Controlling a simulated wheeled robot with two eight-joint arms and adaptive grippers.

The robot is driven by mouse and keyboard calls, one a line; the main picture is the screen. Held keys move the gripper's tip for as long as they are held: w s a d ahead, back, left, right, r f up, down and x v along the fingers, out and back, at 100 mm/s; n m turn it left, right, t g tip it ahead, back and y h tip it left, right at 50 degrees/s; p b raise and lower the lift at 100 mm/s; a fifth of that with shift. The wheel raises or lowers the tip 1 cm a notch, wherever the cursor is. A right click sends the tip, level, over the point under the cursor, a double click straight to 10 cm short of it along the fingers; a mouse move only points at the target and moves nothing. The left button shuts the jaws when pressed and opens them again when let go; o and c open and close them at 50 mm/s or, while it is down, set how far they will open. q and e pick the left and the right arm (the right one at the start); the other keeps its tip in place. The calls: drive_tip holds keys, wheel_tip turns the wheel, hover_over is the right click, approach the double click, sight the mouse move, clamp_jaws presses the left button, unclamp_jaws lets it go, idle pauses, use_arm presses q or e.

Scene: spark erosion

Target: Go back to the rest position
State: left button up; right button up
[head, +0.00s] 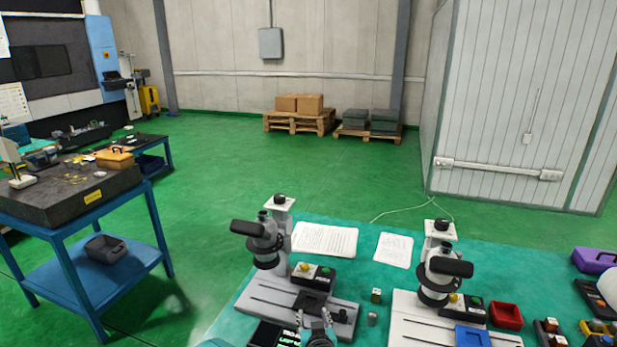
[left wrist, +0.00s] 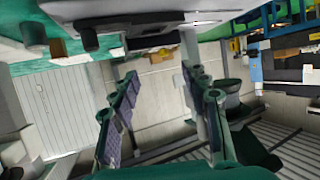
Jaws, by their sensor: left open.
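My left gripper (head: 313,318) is low in the middle of the head view, in front of the left microscope's grey base (head: 300,303). In the left wrist view its two fingers (left wrist: 160,72) stand well apart with nothing between them. It is open and empty. Whether it touches anything below is hard to tell. My right gripper is not in view.
The left microscope (head: 262,243) and right microscope (head: 442,270) stand on the green bench (head: 350,280). A blue-framed table (head: 75,232) stands left.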

use_arm(q)
drive_tip(key=s+a+r+g+y, duration=0.1)
drive_tip(key=s+a+r+g, duration=0.1)
drive_tip(key=s+a+r, duration=0.4)
drive_tip(key=s+a+r+g, duration=0.1)
drive_tip(key=s+a+r, duration=0.15)
drive_tip(key=a, duration=0.55)
drive_tip(key=s+a+g+h, duration=0.1)
drive_tip(key=s+a, duration=0.1)
drive_tip(key=s, duration=0.8)
drive_tip(key=s+a+m+g+h, duration=0.1)
drive_tip(key=s+a+g, duration=0.1)
drive_tip(key=s, duration=0.7)
drive_tip(key=shift+s+a+f, duration=0.3)
drive_tip(key=shift+s+a, duration=0.05)
drive_tip(key=shift+a, duration=0.2)
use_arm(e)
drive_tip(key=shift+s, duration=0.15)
